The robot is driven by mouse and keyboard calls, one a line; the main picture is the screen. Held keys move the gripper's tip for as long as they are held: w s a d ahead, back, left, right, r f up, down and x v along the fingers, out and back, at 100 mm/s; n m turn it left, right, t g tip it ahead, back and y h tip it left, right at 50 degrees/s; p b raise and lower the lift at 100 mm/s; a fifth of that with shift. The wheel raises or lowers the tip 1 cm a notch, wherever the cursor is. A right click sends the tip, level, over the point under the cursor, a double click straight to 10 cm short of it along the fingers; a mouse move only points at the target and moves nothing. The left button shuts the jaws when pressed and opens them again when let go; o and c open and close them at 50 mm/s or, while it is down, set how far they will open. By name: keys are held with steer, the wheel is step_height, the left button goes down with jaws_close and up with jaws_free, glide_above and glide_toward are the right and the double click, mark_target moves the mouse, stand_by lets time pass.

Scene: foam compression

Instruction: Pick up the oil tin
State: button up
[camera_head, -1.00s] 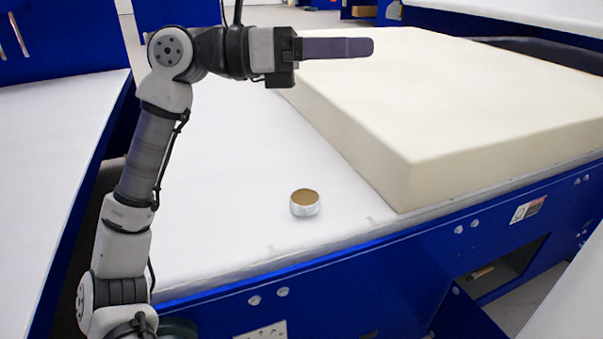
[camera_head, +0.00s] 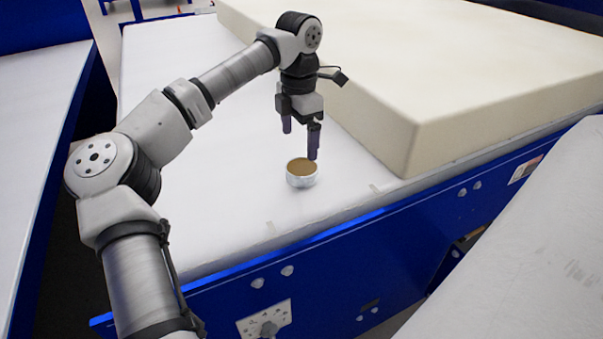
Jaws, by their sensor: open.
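The oil tin (camera_head: 301,174) is a small, round, silvery tin with a golden-brown top. It stands upright on the white table top, close to the table's front edge. My gripper (camera_head: 300,146) points down, with its two dark purple fingers apart. The fingertips are above and behind the tin, and the right finger's tip appears just over the tin's far rim in the picture. Nothing is between the fingers. The exact gap between fingertips and tin is hard to tell.
A large cream foam block (camera_head: 440,80) lies on the table to the right of the tin. The white table top (camera_head: 200,215) is clear left of the tin. Its blue front side (camera_head: 350,255) drops away below. Another white surface (camera_head: 530,230) is at the lower right.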

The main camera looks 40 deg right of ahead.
mark_target(302, 167)
steer(key=f, duration=0.4)
steer(key=s+f, duration=0.1)
steer(key=f, duration=0.2)
steer(key=shift+d+f, duration=0.1)
steer(key=shift+c, duration=0.4)
steer(key=c, duration=1.2)
